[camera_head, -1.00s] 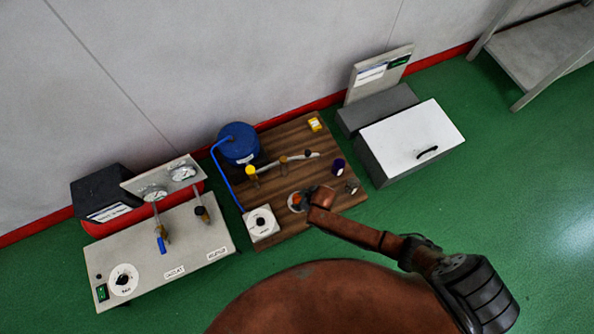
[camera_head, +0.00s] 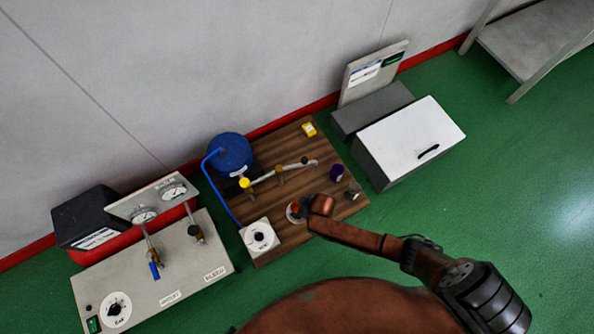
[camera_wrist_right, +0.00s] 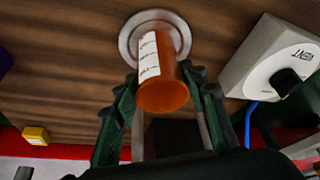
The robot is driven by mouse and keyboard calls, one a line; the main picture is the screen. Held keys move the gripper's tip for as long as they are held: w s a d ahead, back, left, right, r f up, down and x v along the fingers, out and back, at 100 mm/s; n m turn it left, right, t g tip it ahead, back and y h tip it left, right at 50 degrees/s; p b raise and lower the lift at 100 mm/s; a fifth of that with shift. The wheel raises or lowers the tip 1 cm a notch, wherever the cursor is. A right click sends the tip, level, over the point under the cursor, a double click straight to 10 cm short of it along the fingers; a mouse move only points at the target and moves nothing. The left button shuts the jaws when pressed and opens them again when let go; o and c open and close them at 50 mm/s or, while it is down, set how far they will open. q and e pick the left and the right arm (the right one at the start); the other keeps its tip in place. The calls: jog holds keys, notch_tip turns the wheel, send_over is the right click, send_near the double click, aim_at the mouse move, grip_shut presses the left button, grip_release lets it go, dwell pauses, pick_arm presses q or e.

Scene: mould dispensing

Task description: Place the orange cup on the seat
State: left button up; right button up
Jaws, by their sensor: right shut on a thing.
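The orange cup (camera_wrist_right: 161,92), with a white label on its side, is between the fingers of my right gripper (camera_wrist_right: 162,82) in the right wrist view. The gripper is shut on it. The seat (camera_wrist_right: 179,28), a round pale metal ring on the wooden board, lies right behind the cup's far end. I cannot tell whether the cup touches it. In the head view the seat (camera_head: 290,213) is partly hidden by the cup (camera_head: 296,207) and my right gripper (camera_head: 303,205). My left gripper is not in view.
On the wooden board (camera_head: 290,146) stand a white VENT dial box (camera_head: 260,237), a blue tank (camera_head: 230,154), a brass-fitted pipe (camera_head: 298,165), a purple piece (camera_head: 337,173) and a yellow block (camera_head: 309,129). A gauge panel (camera_head: 200,275) is left, a white-lidded box (camera_head: 410,140) right.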

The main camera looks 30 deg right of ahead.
jog(key=shift+f, duration=0.15)
pick_arm(q)
jog(key=shift+d, duration=0.1)
pick_arm(e)
jog(key=o, duration=1)
jog(key=shift+r, duration=0.55)
pick_arm(q)
jog(key=s+a+r+g+y+p, duration=0.2)
jog(key=s+a+r+g+p, duration=0.2)
jog(key=s+a+r+p, duration=0.4)
jog(key=shift+s+f+g+b, duration=0.4)
jog(key=shift+s+f, duration=0.4)
pick_arm(e)
jog(key=v, duration=1.1)
jog(key=shift+s, duration=0.2)
